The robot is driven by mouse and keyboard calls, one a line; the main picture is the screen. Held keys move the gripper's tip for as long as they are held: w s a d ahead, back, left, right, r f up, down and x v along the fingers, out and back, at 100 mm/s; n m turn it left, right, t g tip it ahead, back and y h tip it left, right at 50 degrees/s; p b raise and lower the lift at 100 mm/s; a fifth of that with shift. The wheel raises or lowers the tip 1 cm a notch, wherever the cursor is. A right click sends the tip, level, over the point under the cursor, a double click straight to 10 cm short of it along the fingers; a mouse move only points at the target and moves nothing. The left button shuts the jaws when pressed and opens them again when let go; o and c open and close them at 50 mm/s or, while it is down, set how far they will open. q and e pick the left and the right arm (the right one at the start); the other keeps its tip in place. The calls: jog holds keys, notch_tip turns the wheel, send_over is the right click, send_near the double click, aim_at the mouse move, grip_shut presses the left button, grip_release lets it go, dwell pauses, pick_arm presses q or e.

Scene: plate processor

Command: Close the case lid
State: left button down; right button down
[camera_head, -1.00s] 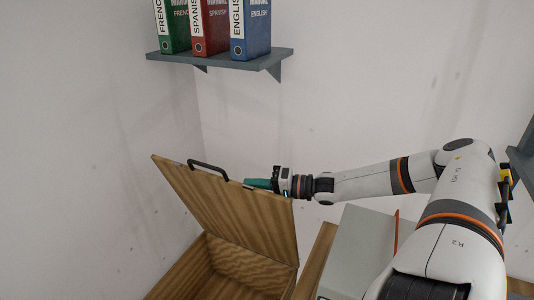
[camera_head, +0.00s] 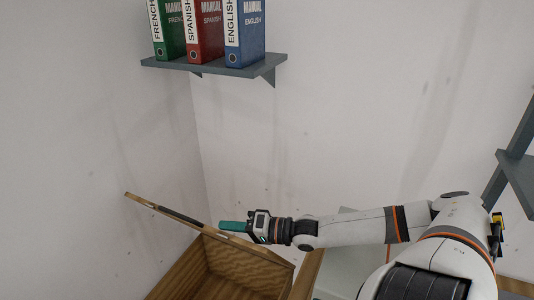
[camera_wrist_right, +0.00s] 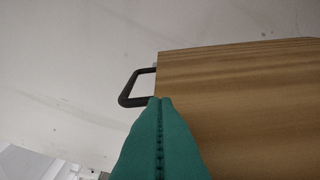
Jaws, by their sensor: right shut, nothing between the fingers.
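The wooden case (camera_head: 247,268) stands open at the bottom of the head view, its inside partly visible. Its lid (camera_head: 147,203) is tilted over the opening and seen nearly edge-on. In the right wrist view the lid (camera_wrist_right: 240,85) fills the right side, with its black handle (camera_wrist_right: 128,92) at the left edge. My right gripper (camera_head: 222,226) is shut and empty, its green fingers at the lid's upper edge. In the wrist view the fingertips (camera_wrist_right: 160,100) overlap the lid's edge near the handle; I cannot tell whether they touch. My left gripper is out of view.
A grey shelf (camera_head: 215,66) on the wall holds a green, a red and a blue binder (camera_head: 245,32). A light grey box (camera_head: 345,270) lies right of the case, partly behind my right arm. Another grey shelf (camera_head: 519,165) is at the right edge.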

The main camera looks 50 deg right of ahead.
jog(key=p+v, duration=0.5)
jog(key=v, duration=0.5)
jog(key=shift+s+r, duration=0.1)
jog(key=shift+s, duration=0.1)
jog(key=shift+s+d, duration=0.35)
jog(key=shift+n+h, duration=0.3)
jog(key=shift+n, duration=0.3)
jog(key=d+r+x, duration=0.1)
jog(key=x, duration=0.6)
jog(key=w+r+x, duration=0.1)
jog(key=x, duration=0.6)
jog(key=w+d+r+b+x, duration=0.1)
jog(key=x, duration=0.7)
jog(key=shift+s+d+r, duration=0.1)
jog(key=shift+d+r, duration=0.25)
jog(key=shift+r, duration=0.05)
jog(key=shift+s+a+f+p, duration=0.2)
jog(key=shift+a+f, duration=0.1)
jog(key=shift+a, duration=0.1)
jog(key=shift+s+a+f+p, duration=0.15)
jog(key=shift+a+f+p, duration=0.1)
jog(key=shift+a, duration=0.15)
jog(key=shift+f, duration=0.1)
